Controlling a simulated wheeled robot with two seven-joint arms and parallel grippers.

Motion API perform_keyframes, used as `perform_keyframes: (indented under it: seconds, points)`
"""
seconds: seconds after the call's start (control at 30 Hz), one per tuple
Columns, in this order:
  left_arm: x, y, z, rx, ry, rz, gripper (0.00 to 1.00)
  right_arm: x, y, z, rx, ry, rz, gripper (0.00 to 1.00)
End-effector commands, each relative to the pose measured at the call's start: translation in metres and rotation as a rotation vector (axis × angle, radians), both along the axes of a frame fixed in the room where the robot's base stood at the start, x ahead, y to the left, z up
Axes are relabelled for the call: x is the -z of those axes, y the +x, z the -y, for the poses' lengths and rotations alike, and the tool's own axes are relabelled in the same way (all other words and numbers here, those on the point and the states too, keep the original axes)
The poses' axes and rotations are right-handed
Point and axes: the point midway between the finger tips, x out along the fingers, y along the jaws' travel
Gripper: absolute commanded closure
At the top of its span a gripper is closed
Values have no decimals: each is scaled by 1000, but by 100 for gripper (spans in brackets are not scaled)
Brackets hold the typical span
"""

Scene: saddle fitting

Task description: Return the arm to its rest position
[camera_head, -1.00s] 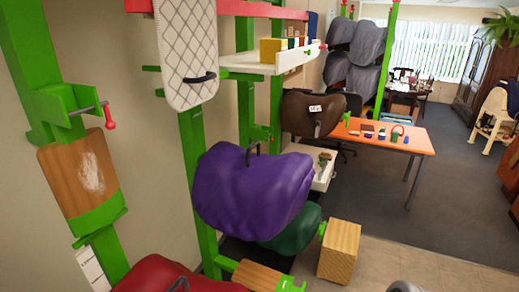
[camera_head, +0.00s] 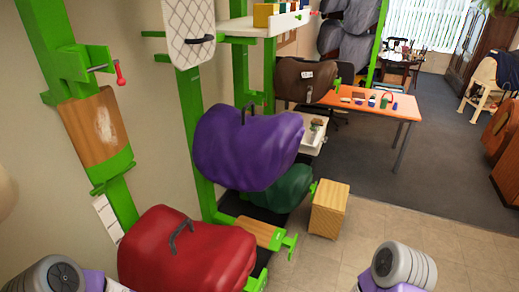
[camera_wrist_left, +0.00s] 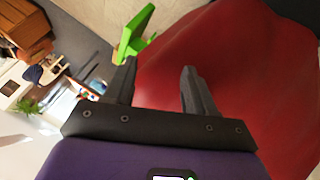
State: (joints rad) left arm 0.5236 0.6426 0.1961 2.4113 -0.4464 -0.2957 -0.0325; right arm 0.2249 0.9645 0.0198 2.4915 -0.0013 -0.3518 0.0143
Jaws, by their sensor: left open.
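My left gripper (camera_wrist_left: 158,80) shows in the left wrist view, with its two dark fingers apart and nothing between them. The red saddle cover (camera_wrist_left: 225,80) fills the view beyond the fingers; I cannot tell how far off it is. In the head view the red saddle (camera_head: 185,250) sits low at the left, with a dark handle on top. My left arm (camera_head: 60,275) comes in at the bottom left and my right arm (camera_head: 400,268) at the bottom right. Neither gripper shows in the head view.
A purple covered saddle (camera_head: 245,150) and a green one (camera_head: 285,190) hang beyond the red one on green racks. A wooden block (camera_head: 328,208) is right of them. An orange table (camera_head: 370,104) holds small items. The tiled floor (camera_head: 400,220) in front is clear.

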Motion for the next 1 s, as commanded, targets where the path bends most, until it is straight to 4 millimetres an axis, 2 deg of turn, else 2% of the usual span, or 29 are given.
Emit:
perform_keyframes:
  seconds: [0.03, 0.1, 0.2, 0.33, 0.4, 0.67, 0.8, 1.0]
  points:
    - [18, -19, 21, -12, -28, -86, 45, 0, 0, 0, 0, 0, 0, 29]
    - [39, -43, 39, -48, -44, -193, 45, 0, 0, 0, 0, 0, 1, 29]
    - [64, -78, 58, -93, -36, -334, 45, 0, 1, 0, 0, 0, 1, 29]
    - [91, -127, 70, -151, 14, -499, 45, 0, 1, 0, 0, 0, 1, 29]
    - [109, -122, 67, -163, 12, -489, 45, 20, 1, 0, 0, 0, 2, 29]
    - [164, -121, 67, -162, 9, -486, 45, 76, 1, 0, 0, 0, 1, 29]
    - [199, -120, 67, -162, 9, -485, 45, 111, 1, 0, 0, 0, 1, 29]
    - [229, -120, 67, -161, 8, -484, 45, 141, 1, 0, 0, 0, 1, 29]
